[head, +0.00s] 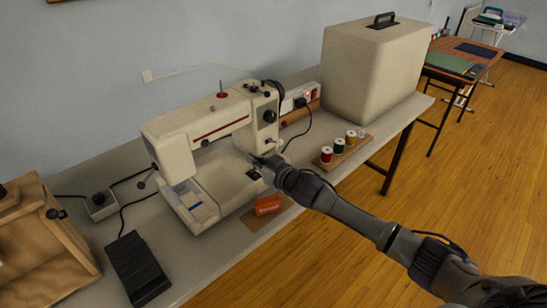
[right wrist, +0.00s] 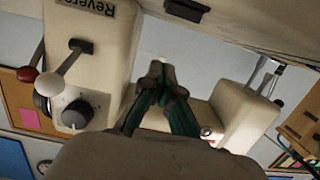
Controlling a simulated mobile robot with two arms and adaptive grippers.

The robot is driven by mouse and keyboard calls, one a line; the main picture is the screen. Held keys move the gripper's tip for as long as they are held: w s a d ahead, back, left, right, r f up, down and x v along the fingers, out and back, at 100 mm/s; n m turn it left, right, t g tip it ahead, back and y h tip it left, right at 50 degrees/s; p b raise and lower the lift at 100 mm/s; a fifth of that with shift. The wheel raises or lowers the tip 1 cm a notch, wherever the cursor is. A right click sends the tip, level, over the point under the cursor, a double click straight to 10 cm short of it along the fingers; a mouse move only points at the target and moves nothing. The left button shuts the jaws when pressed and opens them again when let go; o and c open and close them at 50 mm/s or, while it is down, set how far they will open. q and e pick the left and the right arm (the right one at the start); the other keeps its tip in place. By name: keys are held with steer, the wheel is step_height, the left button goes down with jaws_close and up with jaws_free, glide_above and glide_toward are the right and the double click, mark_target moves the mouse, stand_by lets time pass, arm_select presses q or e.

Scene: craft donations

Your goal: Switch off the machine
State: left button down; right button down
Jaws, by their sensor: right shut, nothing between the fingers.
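The cream sewing machine (head: 205,130) stands on the grey table in the middle of the head view. Its right end carries dark dials and a small lever. A small dark part (head: 253,175) shows low on its base, just below my fingertips; I cannot tell whether it is a switch. My right gripper (head: 257,160) is shut and empty, close to the lower right of the machine; contact cannot be told. In the right wrist view, the closed fingers (right wrist: 157,72) point at the machine's cream body, with a "Reverse" label (right wrist: 83,8) and a dial (right wrist: 76,115) at left.
A large cream case (head: 370,70) and a thread spool rack (head: 345,153) stand to the right. An orange item (head: 267,205) and a black pedal (head: 138,268) lie in front.

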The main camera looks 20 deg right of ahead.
steer(key=r+v, duration=0.2)
steer(key=v, duration=0.7)
steer(key=shift+s+b, duration=0.25)
steer(key=shift+b, duration=0.2)
steer(key=s+a+f+m+g+h, duration=0.1)
steer(key=s+a+f+g+h, duration=0.3)
steer(key=s+f, duration=0.8)
steer(key=s+f+m+g+h, duration=0.15)
steer(key=s+g, duration=0.25)
steer(key=s, duration=0.6)
steer(key=s+f+n+g, duration=0.1)
steer(key=s+f+g, duration=0.15)
steer(key=s, duration=0.85)
step_height(320, 180, down, 27)
steer(key=s+g, duration=0.2)
steer(key=g, duration=0.1)
steer(key=s+d+f, duration=0.1)
steer(key=s+f, duration=0.6)
steer(key=s, duration=0.1)
steer(key=s+d+f, duration=0.2)
steer(key=s+f, duration=0.5)
steer(key=s, duration=0.1)
steer(key=shift+s+d+f+g+p, duration=0.15)
steer(key=shift+s+d+g+p, duration=0.1)
steer(key=shift+g+p, duration=0.15)
